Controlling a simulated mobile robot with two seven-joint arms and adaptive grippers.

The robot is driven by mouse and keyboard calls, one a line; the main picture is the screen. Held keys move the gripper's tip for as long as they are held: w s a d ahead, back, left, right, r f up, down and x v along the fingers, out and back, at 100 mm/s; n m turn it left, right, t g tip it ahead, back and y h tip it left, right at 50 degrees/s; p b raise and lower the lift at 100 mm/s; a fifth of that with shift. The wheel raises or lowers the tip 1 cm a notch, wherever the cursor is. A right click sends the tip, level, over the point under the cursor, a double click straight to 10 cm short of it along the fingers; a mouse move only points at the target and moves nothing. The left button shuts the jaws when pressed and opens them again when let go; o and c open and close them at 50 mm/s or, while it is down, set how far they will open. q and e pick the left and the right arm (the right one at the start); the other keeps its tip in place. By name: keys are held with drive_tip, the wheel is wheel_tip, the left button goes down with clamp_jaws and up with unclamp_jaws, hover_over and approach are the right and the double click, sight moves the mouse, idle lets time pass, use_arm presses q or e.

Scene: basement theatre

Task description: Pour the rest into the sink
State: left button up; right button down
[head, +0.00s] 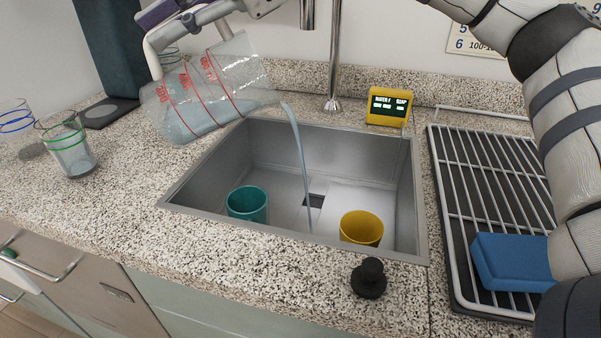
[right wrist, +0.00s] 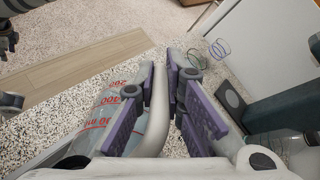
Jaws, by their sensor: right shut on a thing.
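A clear measuring jug (head: 215,88) with red marks is tilted over the counter, its spout towards the sink (head: 395,150). A pale stream of liquid (head: 298,150) falls from the spout into the sink, near the dark drain. Some liquid still shows inside the jug. My right gripper (head: 168,14) is shut on the jug's white handle. In the right wrist view its purple pads (right wrist: 170,85) sit on both sides of the handle (right wrist: 155,118), and the jug (right wrist: 105,105) is at the left.
A teal cup (head: 248,204) and a yellow cup (head: 361,229) stand in the sink. Glasses, one green-banded (head: 68,145), stand at the left. A yellow display (head: 388,107) is behind the sink; a rack (head: 470,180) with a blue sponge (head: 510,262) is right.

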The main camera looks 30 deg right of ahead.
drive_tip(key=shift+s+r, duration=0.1)
drive_tip(key=shift+r, duration=0.35)
drive_tip(key=shift+f, duration=0.15)
drive_tip(key=shift+d+r, duration=0.25)
drive_tip(key=shift+r, duration=0.45)
drive_tip(key=shift+f, duration=0.1)
drive_tip(key=shift+s+d+r+y, duration=0.15)
drive_tip(key=shift+r+y, duration=0.15)
drive_tip(key=shift+r, duration=0.15)
drive_tip(key=shift+d+r, duration=0.35)
drive_tip(key=shift+r, duration=0.2)
